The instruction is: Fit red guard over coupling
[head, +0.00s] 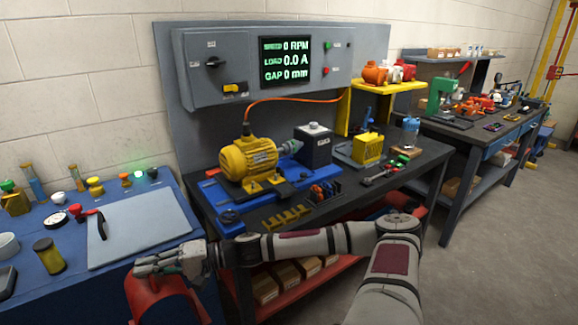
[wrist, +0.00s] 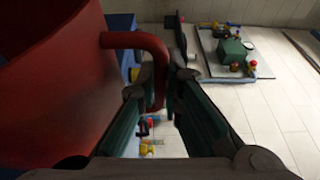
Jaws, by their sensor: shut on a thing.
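The red guard (head: 168,305) is a curved shell, low at the left front of the head view, below the front edge of the blue table. My gripper (head: 165,263) is shut on its bent bar handle. In the wrist view the guard (wrist: 55,85) fills the left side, and its handle (wrist: 148,42) runs down between my two fingers (wrist: 160,95). The yellow motor (head: 248,159) sits on the dark bench, with a dark grey box (head: 313,146) to its right. The guard is well apart from the motor.
A grey mat (head: 140,228) lies on the blue table (head: 75,285), with small parts around it. A yellow slotted block (head: 285,217) lies at the bench front. The panel screen (head: 285,60) reads 0 RPM, 0.0 A and 0 mm. An orange cable (head: 290,98) arches behind the motor.

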